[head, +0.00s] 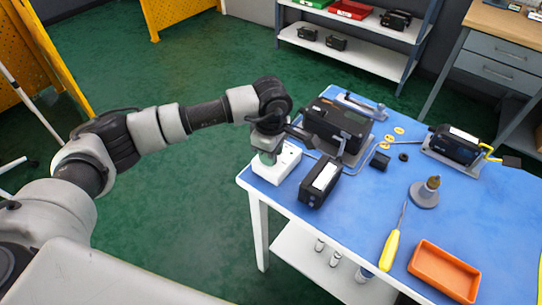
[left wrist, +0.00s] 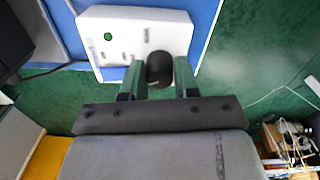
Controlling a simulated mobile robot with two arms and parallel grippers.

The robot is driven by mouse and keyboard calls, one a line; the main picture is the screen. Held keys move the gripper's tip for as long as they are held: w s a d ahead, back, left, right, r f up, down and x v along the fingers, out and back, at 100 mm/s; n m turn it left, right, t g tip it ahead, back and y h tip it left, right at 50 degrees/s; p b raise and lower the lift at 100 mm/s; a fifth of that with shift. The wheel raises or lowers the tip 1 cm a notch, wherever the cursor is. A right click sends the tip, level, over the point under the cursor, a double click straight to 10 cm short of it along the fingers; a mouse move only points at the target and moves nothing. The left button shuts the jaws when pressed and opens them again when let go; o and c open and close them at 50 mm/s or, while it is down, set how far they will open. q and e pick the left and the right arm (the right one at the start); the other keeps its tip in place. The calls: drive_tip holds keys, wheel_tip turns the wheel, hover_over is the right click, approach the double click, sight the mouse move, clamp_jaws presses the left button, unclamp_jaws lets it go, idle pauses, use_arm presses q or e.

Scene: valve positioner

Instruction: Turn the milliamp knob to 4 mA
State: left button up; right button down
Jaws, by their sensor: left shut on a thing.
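The milliamp knob (left wrist: 160,68) is a dark round knob on the face of a white box (left wrist: 118,35). My left gripper (left wrist: 159,76) has one finger on each side of the knob and is shut on it. In the head view the white box (head: 287,167) sits at the table's near left corner, and my left gripper (head: 268,157) points down onto it. The knob is hidden there behind the gripper. No readable scale or mA value shows in either view. My right gripper is in neither view.
A black box with a white label (head: 317,184) stands close right of the white box. A larger black device (head: 337,126) is just behind. A yellow screwdriver (head: 390,249) and an orange tray (head: 444,271) lie on the blue table (head: 350,215). Green floor is open left of it.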

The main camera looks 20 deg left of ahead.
use_arm(q)
drive_tip(key=n+b, duration=0.1)
drive_tip(key=n, duration=0.2)
drive_tip(key=shift+f+n+b, duration=0.1)
drive_tip(key=shift+n+b, duration=0.75)
drive_tip(key=shift+n, duration=1.05)
drive_tip(key=o, duration=0.9)
drive_tip(key=shift+o, duration=0.2)
wheel_tip(320, 180, up, 11)
drive_tip(key=shift+b, duration=0.35)
